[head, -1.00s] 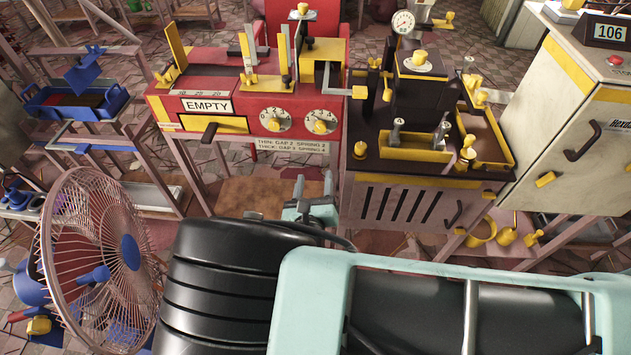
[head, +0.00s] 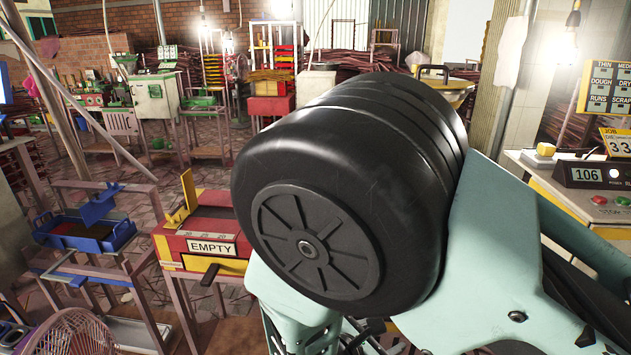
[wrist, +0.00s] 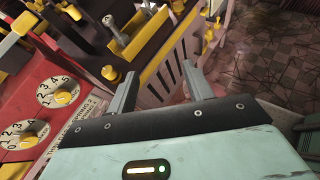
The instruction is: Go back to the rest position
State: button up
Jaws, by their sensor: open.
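My gripper (wrist: 160,70) shows in the wrist view with its two grey fingers apart and nothing between them. I cannot make out the gripper clearly there.
The red machine (head: 208,220) with its EMPTY sign stands left of my arm. Its dials (wrist: 58,92) are left of the gripper in the wrist view. A blue tray (head: 85,232) and a fan (head: 68,335) are at left. A 106 display (head: 588,174) is at right.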

jog(key=s+d+r+m+g+y, duration=0.2)
jog(key=s+r+m+g+y, duration=0.6)
jog(key=s+r+m, duration=0.9)
jog(key=shift+s+r+y, duration=0.4)
jog(key=shift+r+y, duration=0.15)
jog(key=shift+y, duration=0.55)
